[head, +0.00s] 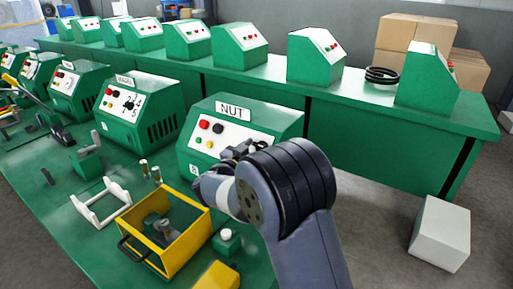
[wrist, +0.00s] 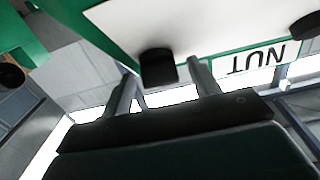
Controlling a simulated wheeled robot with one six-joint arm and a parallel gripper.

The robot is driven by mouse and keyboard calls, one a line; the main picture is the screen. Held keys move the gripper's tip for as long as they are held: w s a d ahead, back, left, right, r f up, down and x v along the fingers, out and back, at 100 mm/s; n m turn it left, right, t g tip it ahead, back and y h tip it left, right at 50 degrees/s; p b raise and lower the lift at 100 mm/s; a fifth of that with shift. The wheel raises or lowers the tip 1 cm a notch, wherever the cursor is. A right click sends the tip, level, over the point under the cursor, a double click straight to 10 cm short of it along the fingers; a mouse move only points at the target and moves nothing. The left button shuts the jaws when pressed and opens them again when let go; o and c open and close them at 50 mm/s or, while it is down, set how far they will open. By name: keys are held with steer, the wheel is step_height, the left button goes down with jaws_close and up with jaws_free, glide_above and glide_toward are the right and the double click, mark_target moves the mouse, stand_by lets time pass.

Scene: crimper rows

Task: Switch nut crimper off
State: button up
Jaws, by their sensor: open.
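The nut crimper (head: 280,119) is a green box with a sloped white panel and a "NUT" label (head: 233,111). In the wrist view a black knob (wrist: 157,69) on the white panel appears between the two open fingers (wrist: 162,72). Contact cannot be told. The label (wrist: 257,60) shows upside down there.
A yellow bin (head: 183,238) with a grey part inside and a white rack (head: 101,203) stand on the green bench in front. Another crimper (head: 131,115) stands left of the nut crimper. A row of green machines lines the rear bench (head: 340,90).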

steer(key=c, duration=1)
steer(key=shift+f, duration=0.1)
